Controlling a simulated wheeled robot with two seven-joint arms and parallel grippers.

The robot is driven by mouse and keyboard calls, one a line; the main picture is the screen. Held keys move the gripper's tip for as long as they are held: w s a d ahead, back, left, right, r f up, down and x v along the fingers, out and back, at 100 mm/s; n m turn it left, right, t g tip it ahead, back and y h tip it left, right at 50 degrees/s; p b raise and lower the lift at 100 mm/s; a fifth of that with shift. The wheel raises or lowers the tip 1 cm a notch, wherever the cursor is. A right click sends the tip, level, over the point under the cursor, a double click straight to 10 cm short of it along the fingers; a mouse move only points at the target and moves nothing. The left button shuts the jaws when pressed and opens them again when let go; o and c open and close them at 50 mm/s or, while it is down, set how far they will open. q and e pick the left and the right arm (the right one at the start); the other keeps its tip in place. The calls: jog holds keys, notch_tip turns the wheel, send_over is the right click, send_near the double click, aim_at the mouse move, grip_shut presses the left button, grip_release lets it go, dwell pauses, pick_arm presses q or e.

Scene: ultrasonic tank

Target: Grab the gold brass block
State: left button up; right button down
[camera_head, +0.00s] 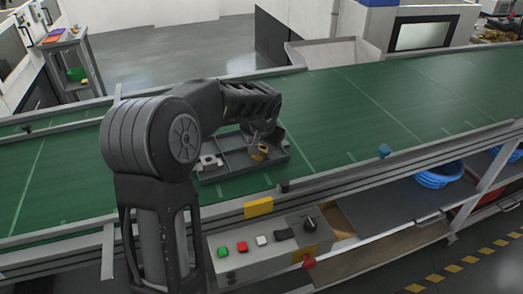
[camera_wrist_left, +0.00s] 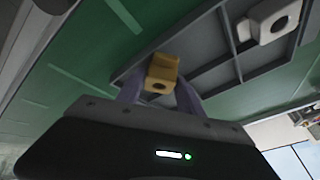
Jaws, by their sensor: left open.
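The gold brass block (camera_head: 259,153) sits in a grey compartmented tray (camera_head: 236,166) on the green conveyor. In the left wrist view the brass block (camera_wrist_left: 161,70) has a dark round hole and lies at or between the tips of my left gripper's two fingers (camera_wrist_left: 159,92). My left gripper (camera_head: 261,139) comes in from above the tray and is open. The fingers stand on either side of the block; I cannot tell whether they touch it. My right gripper is not in view.
A silver-white block with a hole (camera_head: 209,162) lies in the tray's left part; it also shows in the left wrist view (camera_wrist_left: 269,20). A control box with buttons (camera_head: 262,250) is mounted below the conveyor's near rail. The green belt (camera_head: 400,105) is clear to the right.

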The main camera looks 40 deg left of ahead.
pick_arm(q)
jog(key=shift+c, duration=0.3)
grip_shut()
dwell(0.5)
